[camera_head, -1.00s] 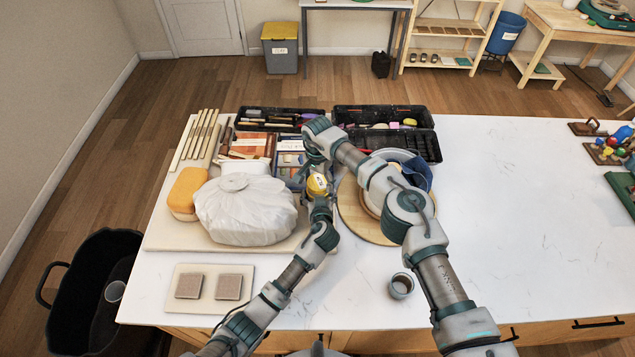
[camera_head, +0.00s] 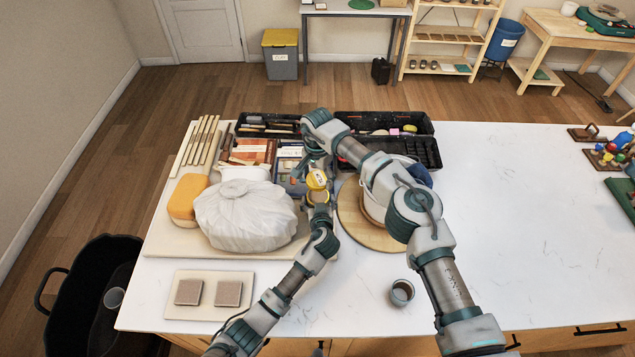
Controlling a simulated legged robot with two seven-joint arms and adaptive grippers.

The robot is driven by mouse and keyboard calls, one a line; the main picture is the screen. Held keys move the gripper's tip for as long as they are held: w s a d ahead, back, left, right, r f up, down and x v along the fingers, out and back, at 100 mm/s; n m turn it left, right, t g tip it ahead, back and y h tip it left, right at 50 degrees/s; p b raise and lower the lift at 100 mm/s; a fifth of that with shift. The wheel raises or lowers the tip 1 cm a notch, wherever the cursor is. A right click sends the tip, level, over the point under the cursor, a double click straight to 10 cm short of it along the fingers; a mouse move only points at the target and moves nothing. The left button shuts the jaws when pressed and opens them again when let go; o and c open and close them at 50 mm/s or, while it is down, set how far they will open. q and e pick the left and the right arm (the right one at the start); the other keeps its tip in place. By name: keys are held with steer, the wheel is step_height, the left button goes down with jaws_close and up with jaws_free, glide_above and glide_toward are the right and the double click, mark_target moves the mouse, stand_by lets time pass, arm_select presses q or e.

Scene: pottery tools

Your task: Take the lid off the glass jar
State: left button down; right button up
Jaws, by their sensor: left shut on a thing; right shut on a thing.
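The yellow lid (camera_head: 317,180) with a white label is near the middle of the camera_head view. My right gripper (camera_head: 314,168) comes down from above and is shut on it. The glass jar (camera_head: 318,197) is just below the lid in the picture, its top showing as a brownish opening with a yellowish edge. The lid appears apart from the jar. My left gripper (camera_head: 319,207) is shut on the jar from the front. The fingers and most of the jar's side are small and partly hidden.
A white-wrapped bundle (camera_head: 245,214) and an orange sponge block (camera_head: 187,198) sit on the board to the left. A round wooden board (camera_head: 372,237) is right of the jar. A small cup (camera_head: 401,292) stands near the front. The table's right side is largely clear.

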arm_select(q)
steer(key=shift+c, duration=1)
jaws_free()
steer(key=shift+f, duration=0.25)
steer(key=shift+o, duration=1)
steer(key=shift+r, duration=0.1)
